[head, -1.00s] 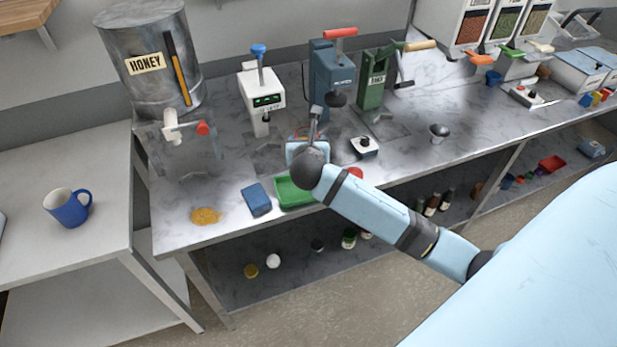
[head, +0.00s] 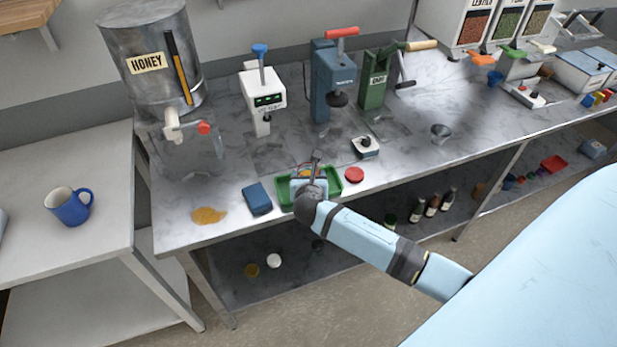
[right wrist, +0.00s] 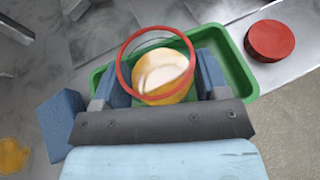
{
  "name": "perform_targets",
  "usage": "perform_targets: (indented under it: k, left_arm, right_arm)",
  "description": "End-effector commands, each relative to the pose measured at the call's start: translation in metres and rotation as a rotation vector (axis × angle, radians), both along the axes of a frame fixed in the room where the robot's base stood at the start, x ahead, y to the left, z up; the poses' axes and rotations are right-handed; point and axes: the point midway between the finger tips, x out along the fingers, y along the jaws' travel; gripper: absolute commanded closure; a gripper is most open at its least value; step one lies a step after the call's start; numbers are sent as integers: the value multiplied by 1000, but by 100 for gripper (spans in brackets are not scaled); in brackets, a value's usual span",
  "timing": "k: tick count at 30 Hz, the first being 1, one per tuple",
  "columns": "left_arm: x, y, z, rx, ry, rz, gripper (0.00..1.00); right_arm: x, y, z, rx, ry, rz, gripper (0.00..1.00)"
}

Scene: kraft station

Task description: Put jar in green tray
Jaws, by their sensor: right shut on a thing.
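The jar (right wrist: 160,75) shows in the right wrist view as a round vessel with a red rim and yellow-orange contents. My right gripper (right wrist: 157,85) is shut on it, one blue-grey finger on each side. The green tray (right wrist: 240,77) lies behind and around the jar in that view. In the head view my right gripper (head: 311,172) is over the green tray (head: 285,195), and my wrist hides most of the jar. I cannot tell whether the jar touches the tray floor. My left gripper is not in view.
A red lid (head: 354,174) lies just right of the tray, and a blue block (head: 257,198) lies to its left. A yellow spill (head: 208,215) is near the front edge. Bench machines, including a blue press (head: 333,80), stand behind.

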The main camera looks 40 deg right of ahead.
Motion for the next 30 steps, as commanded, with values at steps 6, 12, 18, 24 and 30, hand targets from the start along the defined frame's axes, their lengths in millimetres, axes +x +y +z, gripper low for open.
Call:
perform_targets:
  k: [6, 12, 18, 24, 30]
  left_arm:
    - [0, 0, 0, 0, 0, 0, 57]
    - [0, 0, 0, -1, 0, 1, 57]
    - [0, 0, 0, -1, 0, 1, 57]
    - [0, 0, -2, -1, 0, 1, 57]
    - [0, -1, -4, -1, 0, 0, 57]
  right_arm:
    - [0, 0, -3, 0, 0, 0, 26]
    - [0, 0, -2, 0, 0, -1, 7]
    - [0, 0, 0, 0, 0, -1, 7]
    - [-21, 13, 10, 1, -1, 1, 7]
    - [-55, 36, 27, 1, 0, 2, 7]
